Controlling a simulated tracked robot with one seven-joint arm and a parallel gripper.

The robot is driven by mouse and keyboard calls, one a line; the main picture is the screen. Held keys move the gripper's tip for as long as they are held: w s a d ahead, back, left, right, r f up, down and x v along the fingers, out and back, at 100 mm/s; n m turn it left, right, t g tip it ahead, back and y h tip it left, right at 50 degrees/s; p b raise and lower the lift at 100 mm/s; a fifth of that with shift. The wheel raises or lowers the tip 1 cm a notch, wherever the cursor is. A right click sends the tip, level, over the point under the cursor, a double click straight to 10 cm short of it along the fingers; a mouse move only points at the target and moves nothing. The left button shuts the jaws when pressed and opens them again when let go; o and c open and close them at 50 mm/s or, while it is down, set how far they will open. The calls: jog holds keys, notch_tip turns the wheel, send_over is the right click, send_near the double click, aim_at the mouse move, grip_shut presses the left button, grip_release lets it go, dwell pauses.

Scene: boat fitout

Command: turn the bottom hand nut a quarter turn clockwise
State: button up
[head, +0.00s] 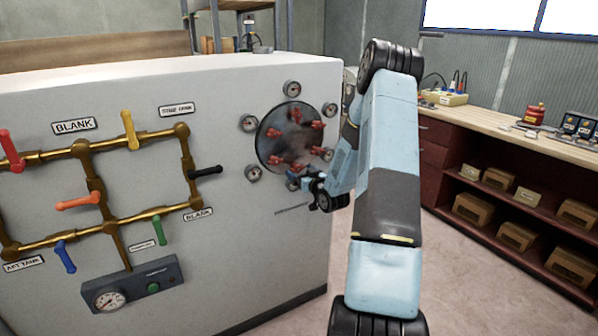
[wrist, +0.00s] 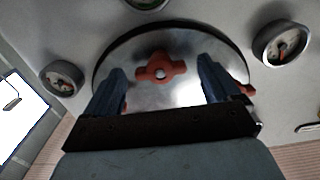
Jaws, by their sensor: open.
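A round metal cover (head: 283,140) with several red hand nuts is on the white panel in the head view. My gripper (head: 303,181) is at the cover's lower edge there, and its jaws are small and partly hidden. The lowest visible red nut (head: 296,167) is just above it. In the wrist view, which appears turned upside down, the cover (wrist: 140,97) fills the middle. One red hand nut (wrist: 160,69), seemingly the bottom one, lies between the two open fingers of my gripper (wrist: 162,70). No contact shows; I cannot tell how far the fingertips reach around it.
Another red nut (wrist: 246,90) shows beside the right finger. Brass pipes (head: 90,185) with coloured levers lie left. A workbench (head: 500,125) stands right.

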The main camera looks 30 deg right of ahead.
jog(key=shift+w, duration=1.15)
jog(key=shift+c, duration=0.2)
